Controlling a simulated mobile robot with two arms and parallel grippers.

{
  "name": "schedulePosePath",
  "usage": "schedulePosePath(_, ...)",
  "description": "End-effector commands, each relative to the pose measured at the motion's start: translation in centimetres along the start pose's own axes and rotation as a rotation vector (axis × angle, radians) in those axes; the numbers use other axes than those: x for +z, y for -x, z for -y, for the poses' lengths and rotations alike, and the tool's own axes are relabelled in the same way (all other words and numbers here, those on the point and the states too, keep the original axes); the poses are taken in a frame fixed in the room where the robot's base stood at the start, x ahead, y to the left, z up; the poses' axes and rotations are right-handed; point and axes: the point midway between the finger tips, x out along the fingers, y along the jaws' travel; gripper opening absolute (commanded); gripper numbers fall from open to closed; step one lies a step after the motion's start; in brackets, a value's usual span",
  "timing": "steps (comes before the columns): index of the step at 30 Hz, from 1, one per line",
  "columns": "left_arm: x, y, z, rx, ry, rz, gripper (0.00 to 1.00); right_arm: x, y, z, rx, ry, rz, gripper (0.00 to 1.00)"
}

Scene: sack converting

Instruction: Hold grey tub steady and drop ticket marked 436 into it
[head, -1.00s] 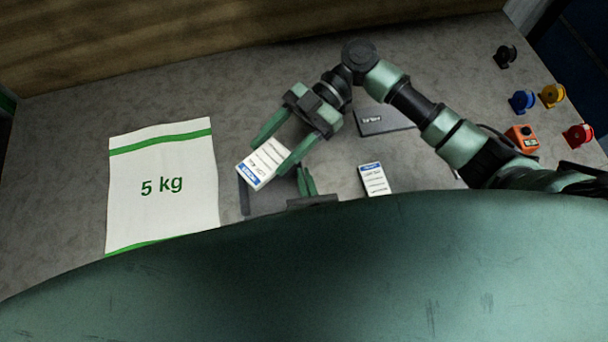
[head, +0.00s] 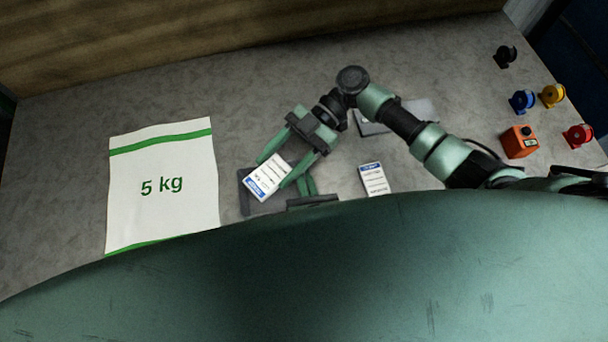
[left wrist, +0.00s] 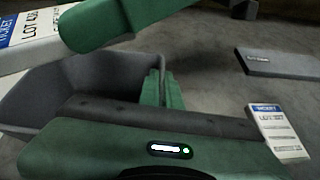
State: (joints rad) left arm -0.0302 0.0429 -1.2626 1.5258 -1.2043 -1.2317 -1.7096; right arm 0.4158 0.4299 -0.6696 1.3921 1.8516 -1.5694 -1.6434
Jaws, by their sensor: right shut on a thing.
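The ticket (head: 266,178), white with a blue band, is held in my right gripper (head: 272,172) above the grey tub. In the left wrist view the ticket (left wrist: 32,38) reads "LOT 436", its last digit hard to read. The dark grey tub (head: 246,202) stands right of the white sack, partly hidden by the ticket, my right gripper and my own body. Its open inside shows in the left wrist view (left wrist: 60,90). My left gripper (head: 306,185) is at the tub's right side, its fingers close together around the wall there.
A second ticket (head: 374,179) lies on the table right of the tub. A flat grey slab (head: 420,108) lies behind my right arm. The white 5 kg sack (head: 160,190) lies left. An orange box (head: 519,142) and several coloured spools stand at the far right.

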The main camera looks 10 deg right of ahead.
Motion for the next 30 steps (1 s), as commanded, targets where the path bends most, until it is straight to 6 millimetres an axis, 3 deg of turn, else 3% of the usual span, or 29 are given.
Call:
schedulePosePath(6, 0.0, 0.0, 0.0, 0.000, 0.000, 0.001, 0.00, 1.2, -0.4, 0.0, 0.000, -0.001, -0.002, 0.15)
schedulePosePath(15, 0.0, 0.0, 0.0, 0.000, 0.000, 0.001, 0.00, 1.4, -0.5, 0.0, 0.000, 0.000, -0.001, 0.15)
schedulePosePath(16, 0.0, 0.0, 0.0, 0.000, 0.000, 0.001, 0.00, 1.4, -0.5, 0.0, 0.000, 0.000, -0.001, 0.59)
schedulePosePath(18, 0.0, 0.0, 0.0, 0.000, 0.000, 0.001, 0.00, 1.4, -0.5, 0.0, 0.000, 0.000, -0.001, 0.78)
schedulePosePath(30, 0.0, 0.0, 0.0, 0.000, 0.000, 0.001, 0.00, 1.4, -0.1, 0.0, 0.001, -0.001, 0.000, 0.81)
